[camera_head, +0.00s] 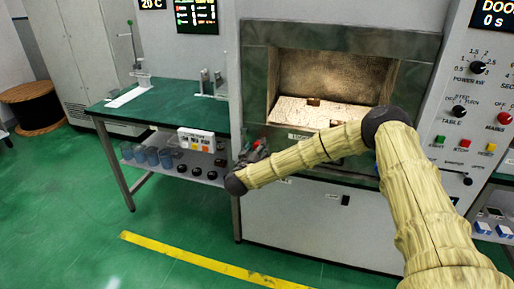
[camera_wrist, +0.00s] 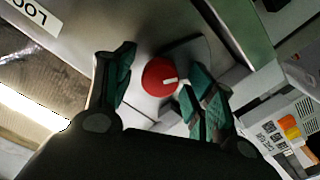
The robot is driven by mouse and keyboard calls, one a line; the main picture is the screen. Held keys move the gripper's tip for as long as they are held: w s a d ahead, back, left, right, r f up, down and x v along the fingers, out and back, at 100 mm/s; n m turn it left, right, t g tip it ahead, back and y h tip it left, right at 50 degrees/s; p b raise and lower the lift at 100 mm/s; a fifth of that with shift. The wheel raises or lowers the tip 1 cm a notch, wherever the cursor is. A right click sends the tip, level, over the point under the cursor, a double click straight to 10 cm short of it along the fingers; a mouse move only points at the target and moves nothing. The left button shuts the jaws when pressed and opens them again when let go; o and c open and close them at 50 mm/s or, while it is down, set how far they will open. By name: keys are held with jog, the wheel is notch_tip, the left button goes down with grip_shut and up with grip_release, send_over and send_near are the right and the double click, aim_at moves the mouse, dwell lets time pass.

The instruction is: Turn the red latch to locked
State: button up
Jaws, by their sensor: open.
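The red latch (camera_wrist: 160,77) is a round red knob with a short white mark. It shows in the wrist view on a grey panel, between the fingers of my gripper (camera_wrist: 157,72). The fingers are dark green and spread apart, one on each side of the knob. I cannot tell whether either finger touches it. In the head view my gripper (camera_head: 254,152) is at the left side of the microwave generator's front (camera_head: 322,215), and the latch is not clearly made out there.
The chamber (camera_head: 325,85) stands open above my forearm, with a pale board inside. A green-topped table (camera_head: 165,105) with a lower shelf of jars stands close on the left. A control panel (camera_head: 472,100) with knobs and buttons is on the right.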

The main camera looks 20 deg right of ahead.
jog(key=shift+w+d, duration=0.1)
jog(key=shift+w, duration=0.05)
jog(key=c, duration=1)
jog(key=shift+c, duration=0.2)
